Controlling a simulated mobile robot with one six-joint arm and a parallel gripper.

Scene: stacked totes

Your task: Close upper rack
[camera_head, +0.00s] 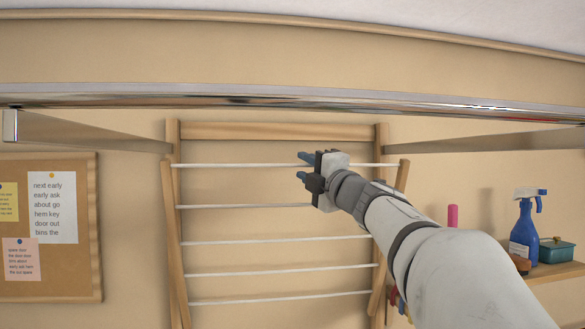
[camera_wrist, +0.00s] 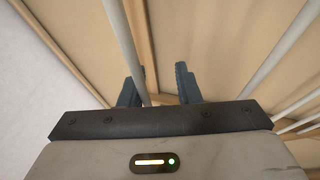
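The wooden rack (camera_head: 280,131) hangs on the wall in the head view, with several white rods across it. Its side rails (camera_head: 172,230) stand out from the upright frame behind. My gripper (camera_head: 303,167) is at the top white rod (camera_head: 235,165), right of the rack's middle. In the wrist view my gripper (camera_wrist: 160,85) has its two dark fingers apart. A white rod (camera_wrist: 122,40) runs into the gap between them, close to the left finger. I cannot tell whether it touches.
A chrome bar (camera_head: 290,99) crosses above the rack, with angled arms (camera_head: 90,132) at both sides. A cork board (camera_head: 75,275) is at left. A blue spray bottle (camera_head: 525,235) and a teal box (camera_head: 556,250) stand on a shelf (camera_head: 560,272) at right.

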